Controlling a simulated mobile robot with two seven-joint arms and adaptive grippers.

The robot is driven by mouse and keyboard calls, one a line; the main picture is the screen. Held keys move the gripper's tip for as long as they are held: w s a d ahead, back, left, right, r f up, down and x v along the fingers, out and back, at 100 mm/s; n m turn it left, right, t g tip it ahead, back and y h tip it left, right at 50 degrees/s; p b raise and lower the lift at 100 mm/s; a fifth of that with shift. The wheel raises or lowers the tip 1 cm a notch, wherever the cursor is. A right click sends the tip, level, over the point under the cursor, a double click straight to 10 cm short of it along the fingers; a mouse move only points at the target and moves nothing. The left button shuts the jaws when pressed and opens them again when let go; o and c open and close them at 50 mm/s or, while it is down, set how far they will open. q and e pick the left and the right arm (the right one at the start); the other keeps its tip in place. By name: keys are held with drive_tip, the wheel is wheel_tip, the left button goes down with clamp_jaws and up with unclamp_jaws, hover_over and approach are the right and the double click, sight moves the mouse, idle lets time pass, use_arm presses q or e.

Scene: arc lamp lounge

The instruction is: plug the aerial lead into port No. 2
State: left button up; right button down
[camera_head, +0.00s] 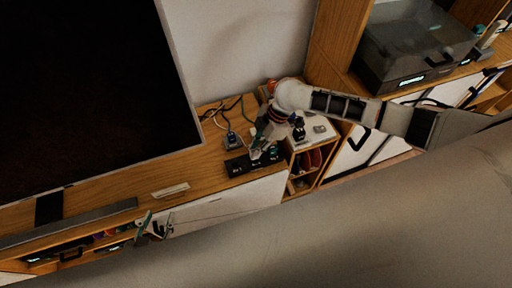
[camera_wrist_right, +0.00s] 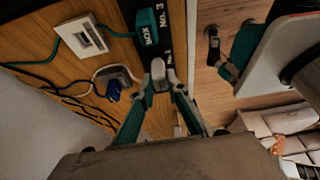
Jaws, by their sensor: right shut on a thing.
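The black port strip (camera_head: 240,165) lies along the front edge of the wooden cabinet. In the right wrist view it is marked "No. 3" (camera_wrist_right: 163,15), with a smaller, partly hidden label below. A teal plug reading "BOX" (camera_wrist_right: 147,26) sits at the strip. My right gripper (camera_head: 258,150) is low over the strip and shut on a light grey plug (camera_wrist_right: 158,70), which looks like the aerial lead's plug. The grey plug is beside the lower label; whether it is seated in a port is hidden. My left gripper (camera_head: 152,228) appears open and empty, in front of the cabinet.
A white wall plate (camera_wrist_right: 84,36) and a small box with a blue plug (camera_head: 231,139) stand behind the strip, with loose cables around them. A large dark screen (camera_head: 90,90) fills the left. A white-topped shelf unit (camera_head: 320,129) stands right of the strip.

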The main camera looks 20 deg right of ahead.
drive_tip(key=shift+f, duration=0.75)
drive_tip(key=c, duration=1.9)
unclamp_jaws()
drive_tip(key=v, duration=1.2)
